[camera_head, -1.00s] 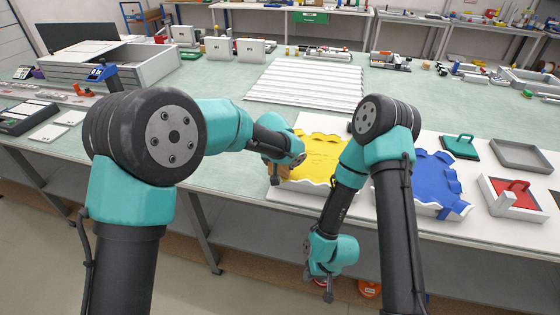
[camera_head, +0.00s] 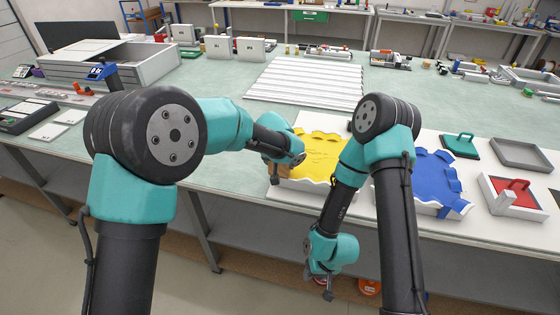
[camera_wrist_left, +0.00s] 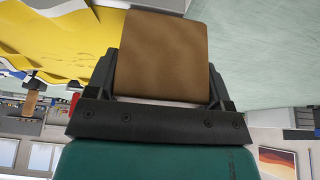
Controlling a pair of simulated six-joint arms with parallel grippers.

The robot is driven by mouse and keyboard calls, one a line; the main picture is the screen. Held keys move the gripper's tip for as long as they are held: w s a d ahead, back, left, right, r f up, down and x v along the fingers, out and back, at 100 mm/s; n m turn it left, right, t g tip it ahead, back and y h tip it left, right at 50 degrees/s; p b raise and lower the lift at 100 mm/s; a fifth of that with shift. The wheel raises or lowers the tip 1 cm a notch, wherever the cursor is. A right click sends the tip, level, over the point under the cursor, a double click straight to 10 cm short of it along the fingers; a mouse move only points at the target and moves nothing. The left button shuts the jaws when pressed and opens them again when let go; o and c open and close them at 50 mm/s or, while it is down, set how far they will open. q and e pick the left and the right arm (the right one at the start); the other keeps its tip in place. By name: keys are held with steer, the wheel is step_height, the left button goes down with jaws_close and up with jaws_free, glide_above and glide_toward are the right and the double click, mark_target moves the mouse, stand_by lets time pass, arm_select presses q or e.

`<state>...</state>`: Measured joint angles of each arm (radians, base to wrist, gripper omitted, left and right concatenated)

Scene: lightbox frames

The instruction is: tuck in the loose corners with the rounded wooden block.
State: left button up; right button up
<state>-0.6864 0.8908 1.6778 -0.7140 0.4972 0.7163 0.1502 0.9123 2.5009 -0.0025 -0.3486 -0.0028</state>
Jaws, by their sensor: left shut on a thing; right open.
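My left gripper (camera_wrist_left: 163,82) is shut on the rounded wooden block (camera_wrist_left: 163,45), a plain brown piece. In the head view the block (camera_head: 273,172) is partly hidden by the left wrist, at the left edge of the yellow sheet (camera_head: 318,158). The yellow sheet lies in a white frame with wavy, uneven edges; my right arm covers part of its right side. I cannot tell whether the block touches the sheet. A blue sheet (camera_head: 432,178) with raised flaps lies in another frame to the right. My right gripper (camera_head: 327,288) is open and empty, hanging in front of the table edge.
White ridged panels (camera_head: 305,84) lie behind. The bench (camera_head: 215,165) is clear left of the yellow sheet.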

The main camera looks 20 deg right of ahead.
arm_select(q)
steer(key=shift+r, duration=3.45)
steer(key=shift+w, duration=0.1)
